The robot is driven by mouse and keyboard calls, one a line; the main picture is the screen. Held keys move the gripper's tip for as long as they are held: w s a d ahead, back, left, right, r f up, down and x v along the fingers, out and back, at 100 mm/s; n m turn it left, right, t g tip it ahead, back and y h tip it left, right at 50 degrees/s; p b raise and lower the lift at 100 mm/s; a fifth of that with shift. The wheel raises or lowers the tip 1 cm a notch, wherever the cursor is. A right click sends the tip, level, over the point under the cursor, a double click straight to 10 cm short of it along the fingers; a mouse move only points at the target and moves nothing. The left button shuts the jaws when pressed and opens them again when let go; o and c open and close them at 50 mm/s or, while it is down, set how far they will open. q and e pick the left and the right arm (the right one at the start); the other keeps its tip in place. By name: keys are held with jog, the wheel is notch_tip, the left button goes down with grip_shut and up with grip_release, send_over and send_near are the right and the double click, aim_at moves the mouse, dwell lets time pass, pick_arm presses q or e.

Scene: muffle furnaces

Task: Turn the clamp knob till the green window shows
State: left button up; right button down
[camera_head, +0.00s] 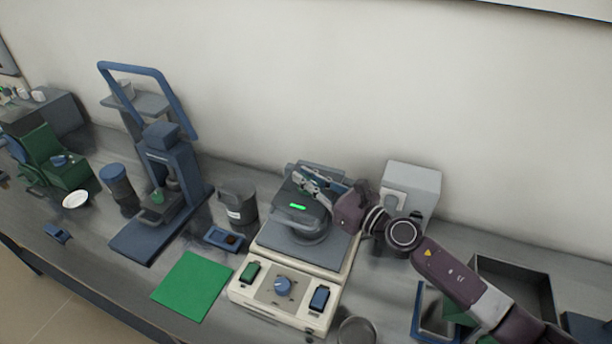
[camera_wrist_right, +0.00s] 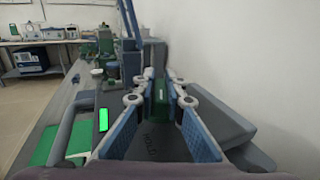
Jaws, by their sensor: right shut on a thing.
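The clamp (camera_head: 290,221) is a dark grey block on the grey plate of a cream bench machine (camera_head: 258,296). A small bright green window (camera_head: 298,207) glows on its top face. The green window also shows in the right wrist view (camera_wrist_right: 103,120), left of the fingers. My right gripper (camera_head: 309,180) reaches in from the right over the clamp's back part. In the wrist view its blue-padded fingers are shut on a dark green knob (camera_wrist_right: 160,98). The fingers hide most of the knob in the head view. My left gripper is not in view.
A blue dial (camera_head: 283,286) sits on the machine's front. A grey mug (camera_head: 238,203) and a blue press (camera_head: 165,185) stand to the left. A light grey box (camera_head: 412,185) stands behind my right arm. A green mat (camera_head: 193,286) lies at the front.

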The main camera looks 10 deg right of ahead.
jog(key=c, duration=2)
grip_release()
jog(key=shift+v, duration=6)
jog(key=shift+s+f, duration=0.1)
